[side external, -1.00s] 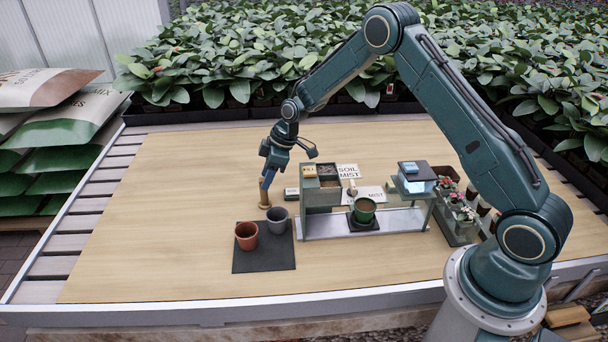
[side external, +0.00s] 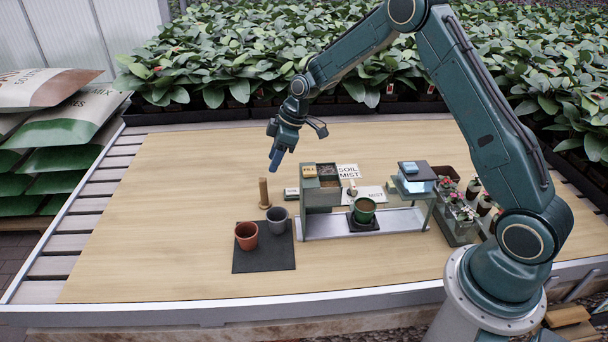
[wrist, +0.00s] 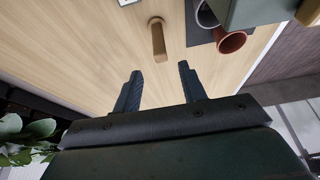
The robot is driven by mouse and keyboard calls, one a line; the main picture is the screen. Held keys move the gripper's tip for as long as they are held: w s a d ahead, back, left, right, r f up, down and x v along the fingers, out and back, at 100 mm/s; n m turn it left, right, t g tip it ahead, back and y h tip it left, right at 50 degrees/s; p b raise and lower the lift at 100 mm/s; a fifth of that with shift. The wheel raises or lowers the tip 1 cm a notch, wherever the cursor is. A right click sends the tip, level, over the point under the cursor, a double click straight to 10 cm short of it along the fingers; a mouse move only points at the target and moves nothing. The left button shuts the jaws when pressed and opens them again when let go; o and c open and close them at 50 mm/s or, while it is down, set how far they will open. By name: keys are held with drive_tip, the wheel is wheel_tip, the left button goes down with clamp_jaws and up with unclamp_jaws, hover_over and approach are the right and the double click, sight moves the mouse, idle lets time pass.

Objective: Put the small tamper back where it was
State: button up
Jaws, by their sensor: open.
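The small wooden tamper (side external: 264,192) stands upright on the bare table, behind the dark mat and left of the soil station. It also shows in the wrist view (wrist: 158,40), beyond my fingertips. My gripper (side external: 275,163) is open and empty, raised above and slightly right of the tamper, apart from it. In the wrist view its two fingers (wrist: 160,72) are spread with only tabletop between them.
A terracotta pot (side external: 246,236) and a grey pot (side external: 277,220) stand on a dark mat (side external: 262,263). The station with a soil bin (side external: 321,193) and a green pot (side external: 364,210) is to the right. The table's left side is clear.

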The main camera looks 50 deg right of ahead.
drive_tip(key=s+a+r+m+t+h, duration=0.1)
drive_tip(key=s+a+r+m+h, duration=0.2)
drive_tip(key=s+r, duration=1.4)
drive_tip(key=s+r+m, duration=0.2)
drive_tip(key=s+m, duration=0.1)
drive_tip(key=s, duration=0.7)
drive_tip(key=s+r+m+t, duration=0.1)
drive_tip(key=s+r+m, duration=0.2)
drive_tip(key=s, duration=0.7)
drive_tip(key=shift+s+d, duration=0.15)
drive_tip(key=shift+s, duration=0.2)
drive_tip(key=shift+r, duration=0.1)
